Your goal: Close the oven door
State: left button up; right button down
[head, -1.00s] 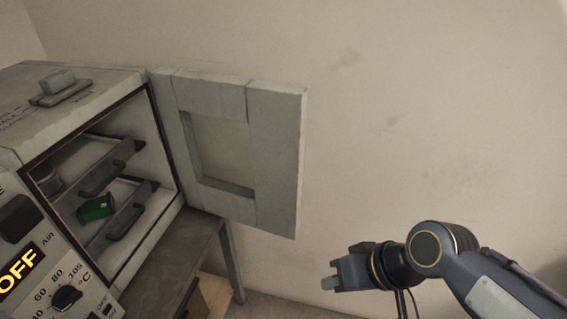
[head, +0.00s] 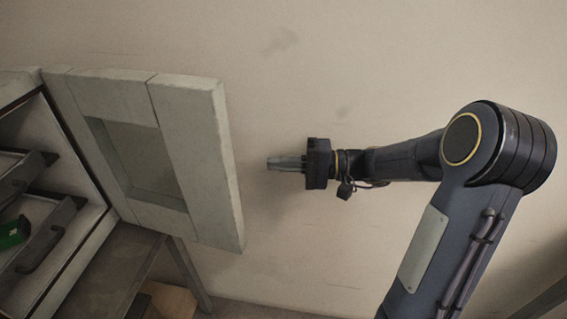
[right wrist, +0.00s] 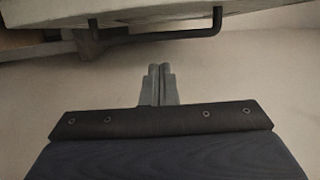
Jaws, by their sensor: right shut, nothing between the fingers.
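The oven door (head: 195,150) is a thick pale grey panel with a recessed window, swung wide open on the left of the head view. Its hinge side meets the oven (head: 75,195), whose open front shows at the left edge. My right gripper (head: 270,163) is shut and empty, to the right of the door's free edge and apart from it, pointing left. In the right wrist view the shut fingers (right wrist: 158,72) point toward a pale panel with a dark bar-like handle (right wrist: 180,36) along the top. My left gripper is not in view.
Inside the oven are racks with dark handles (head: 45,235) and a green object (head: 14,232). A grey table (head: 115,275) stands under the oven, with a cardboard-coloured box (head: 170,300) below. A plain wall lies behind the door and arm.

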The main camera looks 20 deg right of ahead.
jog(key=a+p, duration=0.2)
jog(key=a, duration=0.6)
jog(key=shift+a, duration=0.3)
jog(key=shift+s, duration=0.1)
